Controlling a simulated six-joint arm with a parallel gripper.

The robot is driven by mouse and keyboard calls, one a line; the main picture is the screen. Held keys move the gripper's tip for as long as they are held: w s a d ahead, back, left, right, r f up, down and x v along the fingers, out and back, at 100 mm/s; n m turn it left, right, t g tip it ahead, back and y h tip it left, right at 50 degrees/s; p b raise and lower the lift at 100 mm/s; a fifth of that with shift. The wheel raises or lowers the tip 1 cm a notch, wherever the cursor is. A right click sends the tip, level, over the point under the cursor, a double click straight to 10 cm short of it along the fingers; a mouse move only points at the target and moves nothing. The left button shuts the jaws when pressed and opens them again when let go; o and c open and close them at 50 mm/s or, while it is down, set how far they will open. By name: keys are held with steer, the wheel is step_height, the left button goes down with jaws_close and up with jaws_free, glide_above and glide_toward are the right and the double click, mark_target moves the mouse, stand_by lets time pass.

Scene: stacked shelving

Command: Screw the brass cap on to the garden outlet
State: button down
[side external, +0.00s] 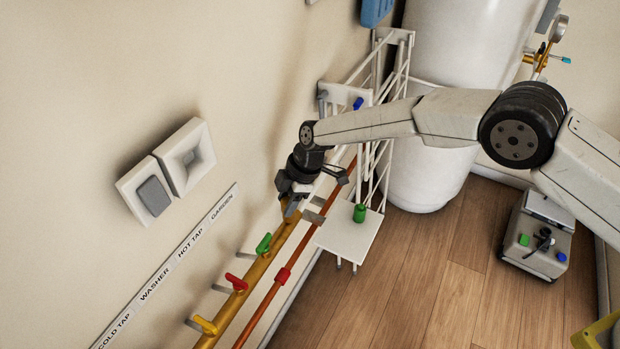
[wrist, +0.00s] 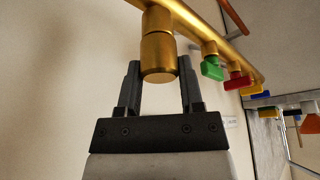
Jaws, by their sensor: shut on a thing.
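The brass cap (wrist: 159,58) is a smooth gold cylinder in the wrist view. It is directly below the garden outlet (wrist: 158,19), a short stub on the brass pipe, in line with it and apparently touching; I cannot tell how far it is threaded. My gripper (wrist: 159,75) has one dark finger on each side of the cap and is shut on it. In the side view my gripper (side external: 293,206) is at the upper end of the brass pipe (side external: 258,268), by the wall, and hides the cap and outlet there.
Green (side external: 264,243), red (side external: 237,283) and yellow (side external: 206,325) valve handles stick out along the pipe. A white shelf (side external: 346,238) with a green cylinder (side external: 360,213) stands close to the right of my gripper. A white tank (side external: 432,150) is behind.

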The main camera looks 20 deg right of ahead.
steer(key=m, duration=0.1)
steer(key=m+t, duration=0.1)
steer(key=m, duration=0.1)
steer(key=shift+s+d+f+m, duration=0.15)
steer(key=shift+s+m, duration=0.05)
steer(key=shift+m, duration=0.1)
steer(key=shift+c, duration=0.7)
jaws_free()
steer(key=shift+w, duration=0.1)
steer(key=shift+r, duration=0.25)
